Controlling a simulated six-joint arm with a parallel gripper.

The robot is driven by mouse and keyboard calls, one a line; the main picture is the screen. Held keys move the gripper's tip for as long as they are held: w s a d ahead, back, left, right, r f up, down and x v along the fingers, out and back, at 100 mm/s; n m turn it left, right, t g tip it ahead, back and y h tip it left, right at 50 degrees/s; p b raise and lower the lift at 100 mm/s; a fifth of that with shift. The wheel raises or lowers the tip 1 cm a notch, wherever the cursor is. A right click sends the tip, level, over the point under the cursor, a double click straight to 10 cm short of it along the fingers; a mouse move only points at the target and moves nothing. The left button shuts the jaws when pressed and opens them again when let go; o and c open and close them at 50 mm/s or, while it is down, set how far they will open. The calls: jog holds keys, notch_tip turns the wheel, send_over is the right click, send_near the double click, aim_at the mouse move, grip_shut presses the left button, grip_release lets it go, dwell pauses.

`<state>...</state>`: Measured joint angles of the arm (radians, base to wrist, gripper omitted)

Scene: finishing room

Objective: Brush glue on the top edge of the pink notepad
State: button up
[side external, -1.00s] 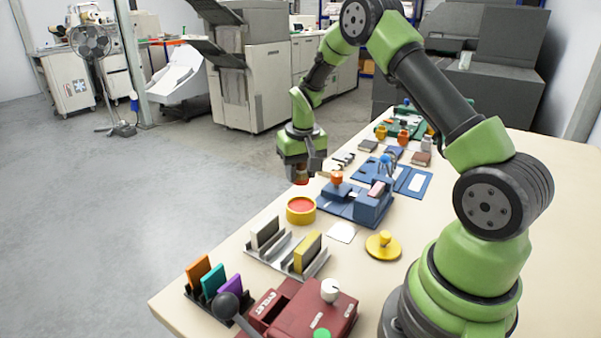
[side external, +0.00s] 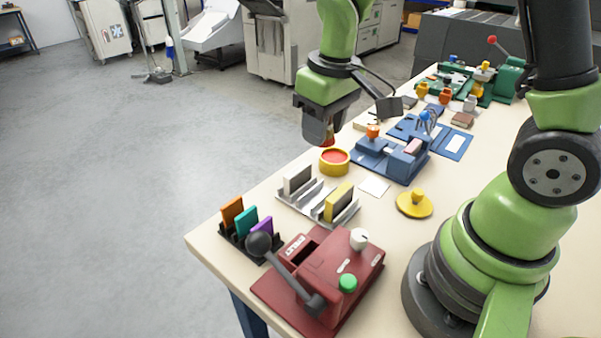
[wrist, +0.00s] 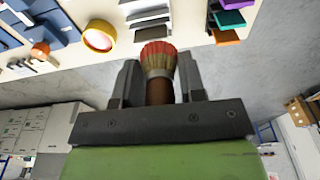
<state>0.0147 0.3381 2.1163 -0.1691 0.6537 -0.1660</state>
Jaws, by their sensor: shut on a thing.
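A small pink pad (side external: 412,146), which I take for the pink notepad, sits in the blue fixture (side external: 400,168); its top edge is too small to make out. My gripper (side external: 322,128) is shut on a brush, which hangs bristles down near the table's left edge. In the wrist view my gripper (wrist: 160,88) holds the brush's brown handle between both fingers. The brush (wrist: 157,55) has bristles that are red at the tip and tan below. A round yellow glue pot (side external: 334,168) with red content stands close by the brush; it also shows in the wrist view (wrist: 99,36).
A grey rack (side external: 320,208) holds a white pad and a yellow pad. A dark rack (side external: 245,240) holds orange, teal and purple pads. A maroon lever machine (side external: 325,275) stands in front. A yellow knobbed disc (side external: 415,205) and a white card (side external: 374,186) lie nearby.

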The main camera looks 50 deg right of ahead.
jog(key=w+d+f+m, duration=0.1)
jog(key=d+m, duration=0.3)
jog(key=d, duration=1.1)
jog(key=shift+w+d+f+m+h, duration=0.15)
jog(key=shift+d+m+h, duration=0.15)
jog(key=shift+m, duration=0.1)
jog(key=s+d, duration=0.1)
jog(key=d, duration=0.1)
jog(key=d+m, duration=0.1)
jog(key=d, duration=0.2)
jog(key=s+d+f+m, duration=0.1)
jog(key=d, duration=0.2)
jog(key=shift+s, duration=0.3)
jog(key=m, duration=0.3)
send_over(419, 137)
jog(key=f, duration=0.1)
jog(key=shift+s+a+f, duration=0.1)
jog(key=shift+a+f, duration=0.05)
jog(key=shift+f, duration=1.8)
jog(key=shift+s+a+f, duration=0.1)
jog(key=shift+a+f, duration=0.05)
jog(key=shift+f, duration=1.75)
jog(key=shift+w+a+f, duration=0.1)
jog(key=shift+a, duration=4.05)
jog(key=shift+d, duration=4.15)
jog(key=shift+d+r, duration=0.1)
jog(key=shift+r, duration=0.1)
notch_tip(419, 137, up, 8)
jog(key=shift+f, duration=0.2)
